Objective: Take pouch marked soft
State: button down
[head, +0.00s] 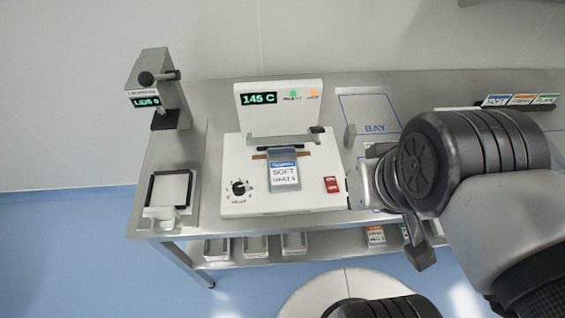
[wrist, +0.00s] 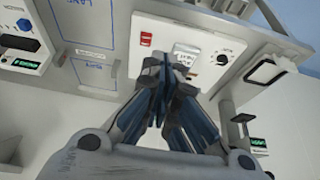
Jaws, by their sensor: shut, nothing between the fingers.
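The pouch marked SOFT (head: 284,178) is grey-blue with a white label and a blue band. It lies on the front of the white sealing machine (head: 235,150), its upper end at the slot under the raised metal bar. In the wrist view, its pale label (wrist: 187,50) shows just beyond my fingertips. My gripper (wrist: 180,66) is shut and empty, its fingers pointing toward the machine. In the head view my wrist stands right of the machine, apart from the pouch, and hides much of the gripper.
The machine's display (head: 259,98) reads 145 C. Its red switch (head: 331,184) and black knob (head: 238,188) flank the pouch. A grey post device (head: 158,88) and a black-framed pad (head: 170,190) stand left. A blue-outlined bay (head: 375,108) lies right. Labelled cards (head: 522,99) stand at back right.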

aim_at(282, 167)
jog(key=j+z, duration=0.35)
jog(key=j, duration=0.4)
jog(key=j+z, duration=0.4)
jog(key=j, duration=0.35)
jog(key=k+j+z, duration=0.1)
jog(key=j+z, duration=0.25)
jog(key=j, duration=0.4)
